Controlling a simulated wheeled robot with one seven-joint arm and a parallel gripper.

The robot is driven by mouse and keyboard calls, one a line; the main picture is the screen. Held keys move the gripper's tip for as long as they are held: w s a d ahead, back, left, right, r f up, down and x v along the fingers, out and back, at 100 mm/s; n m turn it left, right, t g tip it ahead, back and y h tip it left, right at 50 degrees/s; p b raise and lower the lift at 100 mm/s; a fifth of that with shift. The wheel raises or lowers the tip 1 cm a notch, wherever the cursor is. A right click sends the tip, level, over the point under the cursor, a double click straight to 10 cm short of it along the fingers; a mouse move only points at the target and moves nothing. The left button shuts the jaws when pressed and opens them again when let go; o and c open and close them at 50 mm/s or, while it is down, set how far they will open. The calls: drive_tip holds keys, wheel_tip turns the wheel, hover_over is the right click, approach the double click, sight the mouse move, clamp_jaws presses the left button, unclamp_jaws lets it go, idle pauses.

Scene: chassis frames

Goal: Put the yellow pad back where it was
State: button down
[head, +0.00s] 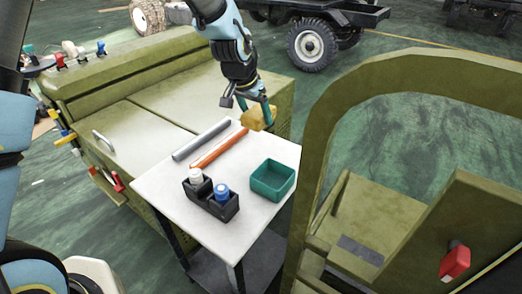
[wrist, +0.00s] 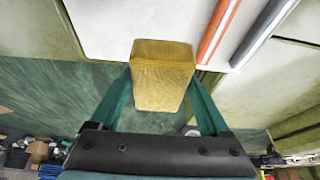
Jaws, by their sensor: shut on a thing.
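The yellow pad (head: 255,118) is a small block held between the fingers of my gripper (head: 258,105). In the wrist view the pad (wrist: 164,78) sits between the two teal fingertips of my gripper (wrist: 161,95), with its textured face toward the camera. In the head view my gripper is over the far right corner of the white table (head: 160,182). The pad appears above or just beyond the table's far edge; its exact height over the top cannot be told.
On the table are a grey rod (head: 201,139), an orange rod (head: 219,148), an empty-looking green bin (head: 272,180) and a black holder (head: 222,211) with a white-capped and a blue-capped bottle. A green cabinet (head: 180,85) stands behind. A green frame (head: 318,150) rises at right.

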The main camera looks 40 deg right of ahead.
sight(262, 148)
drive_tip(key=shift+s+d+f, duration=0.2)
drive_tip(key=shift+s+d, duration=0.05)
drive_tip(key=shift+s, duration=0.1)
wheel_tip(262, 148, down, 9)
drive_tip(key=shift+f+p, duration=0.2)
drive_tip(key=shift+p, duration=0.5)
drive_tip(key=shift+f, duration=0.2)
unclamp_jaws()
drive_tip(key=shift+r, duration=0.1)
